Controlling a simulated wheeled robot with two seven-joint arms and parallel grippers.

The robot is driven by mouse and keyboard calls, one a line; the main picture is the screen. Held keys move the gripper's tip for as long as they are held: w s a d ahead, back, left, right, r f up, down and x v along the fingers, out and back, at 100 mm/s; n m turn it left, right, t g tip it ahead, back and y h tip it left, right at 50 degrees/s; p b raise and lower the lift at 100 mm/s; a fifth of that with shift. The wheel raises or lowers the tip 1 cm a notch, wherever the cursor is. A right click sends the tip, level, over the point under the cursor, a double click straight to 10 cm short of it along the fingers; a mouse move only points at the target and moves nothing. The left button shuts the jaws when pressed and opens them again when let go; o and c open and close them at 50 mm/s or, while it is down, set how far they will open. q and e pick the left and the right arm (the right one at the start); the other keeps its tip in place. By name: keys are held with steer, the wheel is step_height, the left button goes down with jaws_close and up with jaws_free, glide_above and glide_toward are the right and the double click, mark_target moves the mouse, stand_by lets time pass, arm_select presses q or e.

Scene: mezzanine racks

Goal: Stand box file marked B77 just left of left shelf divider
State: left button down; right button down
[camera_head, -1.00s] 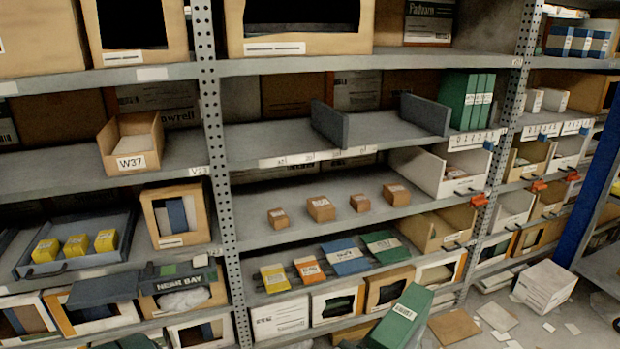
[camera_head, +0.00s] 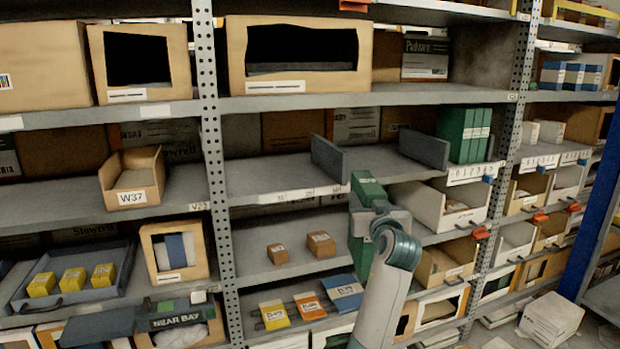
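A green box file (camera_head: 362,225) with a small white label, too small to read, is held roughly upright in front of the middle shelf. Its top reaches above the shelf's front edge, a little right of the left shelf divider (camera_head: 329,161). My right gripper (camera_head: 381,208) appears shut on the file from its right side; its fingertips are mostly hidden. The left divider is a dark grey plate standing on the shelf (camera_head: 265,174), with clear shelf surface to its left. The right shelf divider (camera_head: 424,148) stands farther right. My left gripper is not in view.
Several green box files (camera_head: 464,134) stand at the shelf's right end. A perforated upright (camera_head: 216,170) bounds the bay on the left. Small brown boxes (camera_head: 320,244) sit on the shelf below. A shelf above (camera_head: 300,101) limits the height.

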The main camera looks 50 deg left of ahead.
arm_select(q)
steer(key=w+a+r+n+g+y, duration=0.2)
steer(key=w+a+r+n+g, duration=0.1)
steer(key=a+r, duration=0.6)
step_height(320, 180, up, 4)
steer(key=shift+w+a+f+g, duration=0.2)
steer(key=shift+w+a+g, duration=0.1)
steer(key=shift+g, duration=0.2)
